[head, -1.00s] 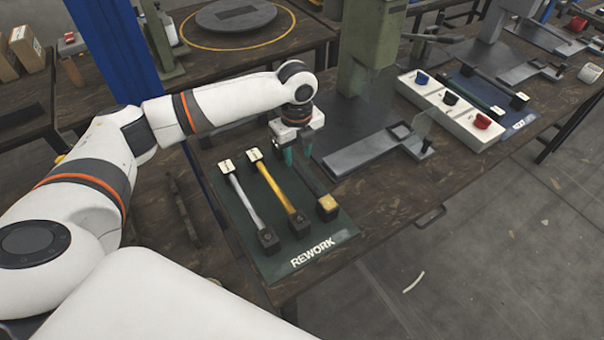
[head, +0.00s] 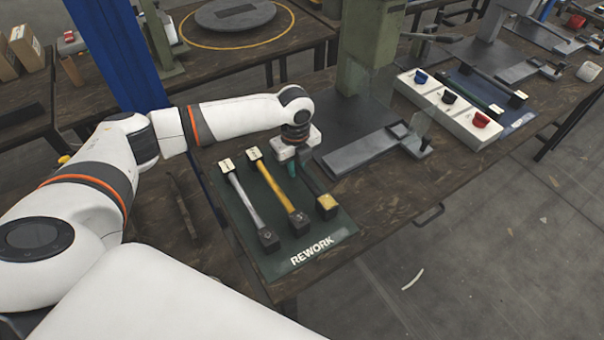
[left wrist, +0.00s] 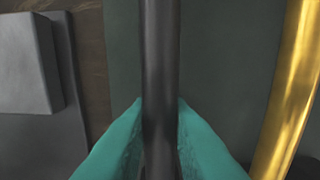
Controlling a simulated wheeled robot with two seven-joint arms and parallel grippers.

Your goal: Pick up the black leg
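The black leg (head: 313,186) lies on the green REWORK mat (head: 270,262), to the right of the yellow and silver legs. Its near end has a yellow-topped block (head: 327,203); its far end is hidden behind my gripper. My left gripper (head: 292,169) is down at the black leg. In the left wrist view its teal fingers (left wrist: 160,120) lie against both sides of the dark shaft (left wrist: 160,50), with no clear gap. The leg still appears to rest on the mat. My right gripper is not in view.
The yellow leg (head: 278,190) lies close left of my gripper and the silver leg (head: 244,199) is beyond it. A grey press fixture (head: 360,152) stands close on the right.

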